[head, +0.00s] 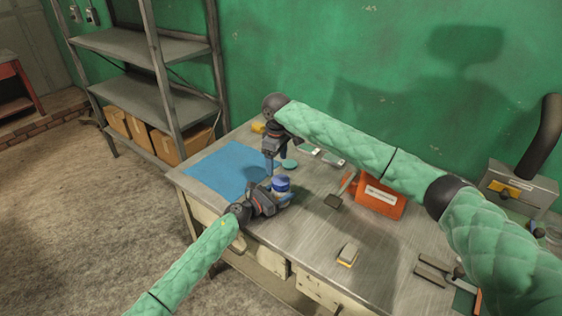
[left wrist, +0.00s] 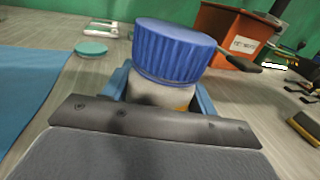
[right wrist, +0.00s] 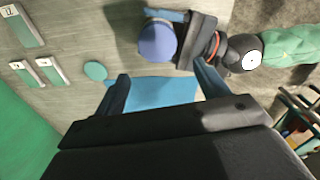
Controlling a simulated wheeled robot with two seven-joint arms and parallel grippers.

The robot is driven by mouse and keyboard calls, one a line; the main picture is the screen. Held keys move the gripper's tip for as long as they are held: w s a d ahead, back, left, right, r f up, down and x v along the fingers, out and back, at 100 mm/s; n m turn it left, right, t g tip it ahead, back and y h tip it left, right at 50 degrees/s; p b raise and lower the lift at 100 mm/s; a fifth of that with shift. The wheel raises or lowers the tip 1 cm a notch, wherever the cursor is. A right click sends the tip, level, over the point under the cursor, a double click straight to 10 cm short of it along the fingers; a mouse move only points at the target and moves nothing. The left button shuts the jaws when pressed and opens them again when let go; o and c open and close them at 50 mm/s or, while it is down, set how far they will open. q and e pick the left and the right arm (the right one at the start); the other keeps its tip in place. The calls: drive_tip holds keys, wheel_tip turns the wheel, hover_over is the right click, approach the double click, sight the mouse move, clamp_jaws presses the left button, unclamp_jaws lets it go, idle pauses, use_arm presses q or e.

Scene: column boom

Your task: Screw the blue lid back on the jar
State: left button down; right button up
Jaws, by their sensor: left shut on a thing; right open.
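The jar has a pale body (left wrist: 160,95) and a wide, ribbed blue lid (left wrist: 178,50) on top. The lid also shows in the head view (head: 281,183) and from above in the right wrist view (right wrist: 157,41). I cannot tell how tightly it sits. My left gripper (head: 279,198) is shut on the jar's body, below the lid, with blue fingers on either side. My right gripper (head: 278,160) is open and empty, fingers pointing down, beyond the jar and apart from the lid. Its two fingers frame the blue mat in the right wrist view (right wrist: 163,88).
The blue mat (head: 222,168) lies on the metal table (head: 310,240). A teal disc (head: 290,164) and small labelled pieces (head: 333,159) lie behind the jar. An orange box (head: 381,199) stands to the right. A sponge-like block (head: 348,254) lies near the front edge.

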sight(281, 180)
drive_tip(key=n, duration=0.1)
drive_tip(key=d+n, duration=0.1)
drive_tip(key=n, duration=0.1)
drive_tip(key=shift+s+d+f, duration=0.15)
drive_tip(key=shift+s, duration=0.05)
drive_tip(key=shift+f, duration=0.1)
drive_tip(key=shift+f, duration=3.9)
drive_tip(key=c, duration=1)
drive_tip(key=o, duration=1.2)
